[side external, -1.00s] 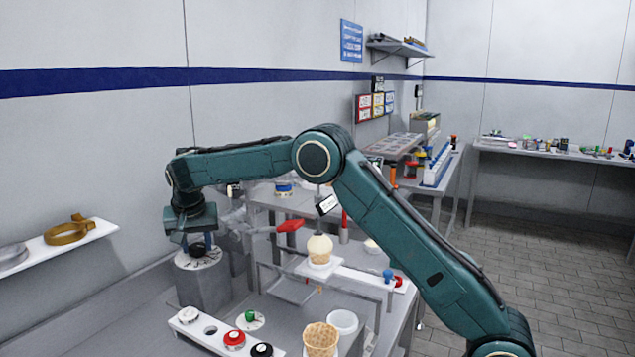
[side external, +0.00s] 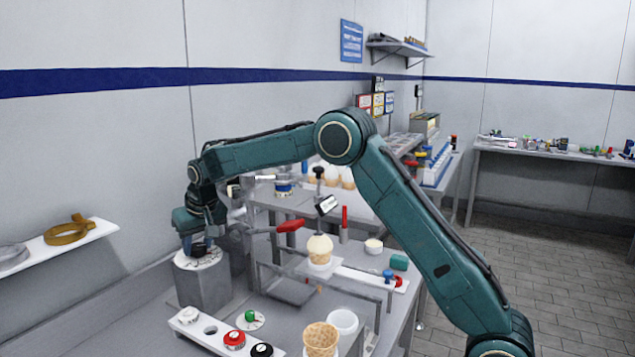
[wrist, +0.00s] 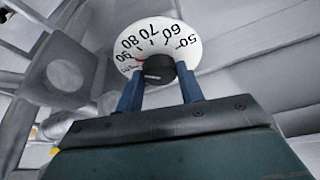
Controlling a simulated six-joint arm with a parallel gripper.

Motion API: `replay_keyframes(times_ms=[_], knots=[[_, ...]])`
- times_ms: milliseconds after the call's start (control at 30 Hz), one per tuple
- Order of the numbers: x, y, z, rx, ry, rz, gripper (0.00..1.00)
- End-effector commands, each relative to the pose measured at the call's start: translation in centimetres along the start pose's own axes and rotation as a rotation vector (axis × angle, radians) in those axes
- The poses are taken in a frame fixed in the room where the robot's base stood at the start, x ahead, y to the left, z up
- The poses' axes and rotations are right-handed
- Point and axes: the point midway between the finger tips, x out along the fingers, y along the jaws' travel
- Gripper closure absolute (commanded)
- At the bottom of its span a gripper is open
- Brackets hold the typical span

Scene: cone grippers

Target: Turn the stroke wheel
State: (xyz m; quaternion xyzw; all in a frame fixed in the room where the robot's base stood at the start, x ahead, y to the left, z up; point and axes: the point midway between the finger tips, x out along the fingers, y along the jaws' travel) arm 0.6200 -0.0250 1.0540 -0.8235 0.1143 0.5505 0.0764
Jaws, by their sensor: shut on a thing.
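The stroke wheel is a black knob (wrist: 158,70) in the middle of a white dial (wrist: 187,43) with black numbers, 50 to 90 in view, and a small red mark beside the knob. In the side external view the dial (side external: 212,258) lies on top of a grey pedestal (side external: 205,285) at the left. My gripper (wrist: 159,85) is shut on the knob, with one blue finger on each side of it.
A button panel (side external: 225,338) with red and black buttons stands in front of the pedestal. A filled cone (side external: 319,250) stands on a holder to the right, near a red lever (side external: 290,226). An empty wafer cone (side external: 320,338) is at the front. A shelf (side external: 85,242) juts out at far left.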

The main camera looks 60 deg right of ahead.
Motion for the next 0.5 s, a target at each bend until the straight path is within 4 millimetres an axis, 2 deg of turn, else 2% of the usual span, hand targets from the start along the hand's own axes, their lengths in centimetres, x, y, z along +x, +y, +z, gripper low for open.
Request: replay_keyframes(times_ms=[400,433,500], knots=[[-0.10,0.03,-0.05,-0.013,0.001,-0.006,0.86],[-0.10,0.03,-0.05,-0.013,0.001,-0.006,0.61],[-0.10,0.03,-0.05,-0.013,0.001,-0.006,0.47]])
